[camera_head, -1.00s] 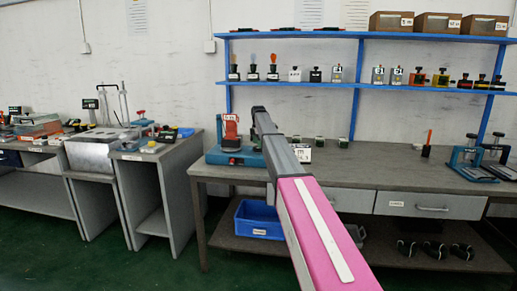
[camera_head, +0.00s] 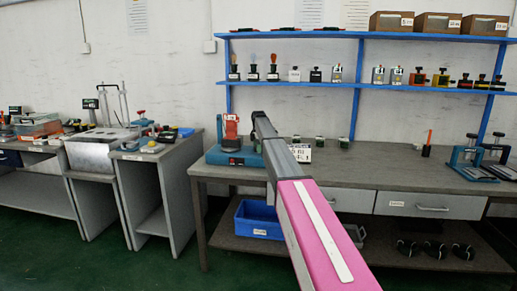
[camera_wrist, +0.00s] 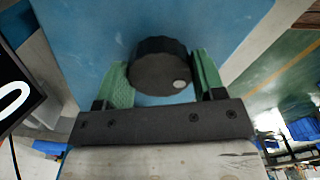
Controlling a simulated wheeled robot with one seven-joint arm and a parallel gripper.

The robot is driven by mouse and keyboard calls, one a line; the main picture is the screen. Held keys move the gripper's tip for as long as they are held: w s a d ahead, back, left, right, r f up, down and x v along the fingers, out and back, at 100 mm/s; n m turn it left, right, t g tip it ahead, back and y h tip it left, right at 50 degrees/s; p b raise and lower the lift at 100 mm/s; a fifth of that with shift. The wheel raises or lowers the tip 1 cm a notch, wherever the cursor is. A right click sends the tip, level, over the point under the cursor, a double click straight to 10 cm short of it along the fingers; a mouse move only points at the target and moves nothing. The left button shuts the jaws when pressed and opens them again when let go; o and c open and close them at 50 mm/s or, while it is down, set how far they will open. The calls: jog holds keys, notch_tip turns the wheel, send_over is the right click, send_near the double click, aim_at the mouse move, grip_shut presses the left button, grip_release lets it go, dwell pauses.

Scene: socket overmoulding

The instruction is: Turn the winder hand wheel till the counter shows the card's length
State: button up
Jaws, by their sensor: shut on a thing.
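The winder (camera_head: 236,155) stands at the left end of the long bench, with a blue base and a red upright part. Its hand wheel (camera_wrist: 160,66) is a dark round knob with a pale spot, seen close up in the wrist view against a blue surface. My gripper (camera_wrist: 162,77) has its green fingers on both sides of the knob and is shut on it. A black panel with part of a white character (camera_wrist: 12,92) shows at the left edge of the wrist view; its full reading is cut off. In the head view my arm hides the gripper and wheel.
A small black-and-white sign (camera_head: 300,153) stands beside my arm on the bench, too small to read. Several small blocks stand behind it. The blue shelf (camera_head: 290,84) carries tools above. The bench middle (camera_head: 375,170) is clear.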

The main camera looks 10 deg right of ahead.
jog(key=shift+m, duration=0.3)
jog(key=m, duration=0.3)
jog(key=shift+m, duration=0.4)
jog(key=m, duration=0.3)
jog(key=shift+m, duration=0.3)
jog(key=m, duration=1.8)
jog(key=shift+m, duration=1.8)
